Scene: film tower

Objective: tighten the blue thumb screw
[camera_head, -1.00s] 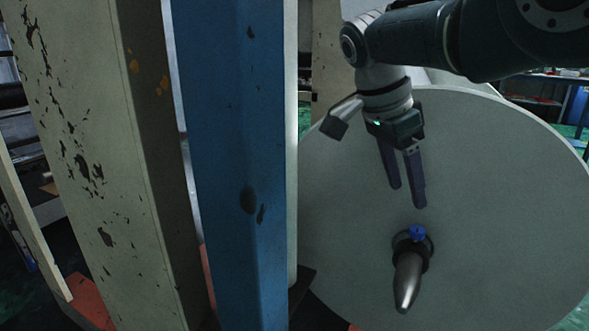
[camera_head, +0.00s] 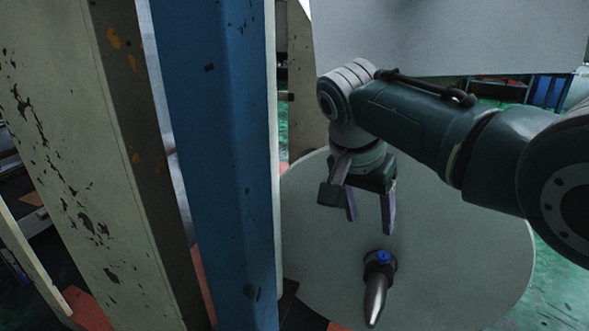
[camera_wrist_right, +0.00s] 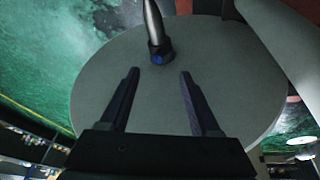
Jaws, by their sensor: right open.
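The blue thumb screw (camera_head: 383,257) sits on the dark collar (camera_head: 379,268) of a tapered metal spindle (camera_head: 375,298) at the middle of a large grey disc (camera_head: 460,260). In the right wrist view the screw (camera_wrist_right: 158,59) shows beyond the fingertips, between their lines, with the spindle (camera_wrist_right: 153,22) behind it. My right gripper (camera_head: 370,227) is open and empty, its fingers pointing down toward the screw. A gap lies between fingertips and screw. My left gripper is not in the head view.
A blue post (camera_head: 215,150) and a chipped cream post (camera_head: 75,170) stand left of the disc. Another pale panel (camera_head: 450,35) is at the top. Green floor (camera_head: 555,285) shows at the right. The disc's face around the spindle is clear.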

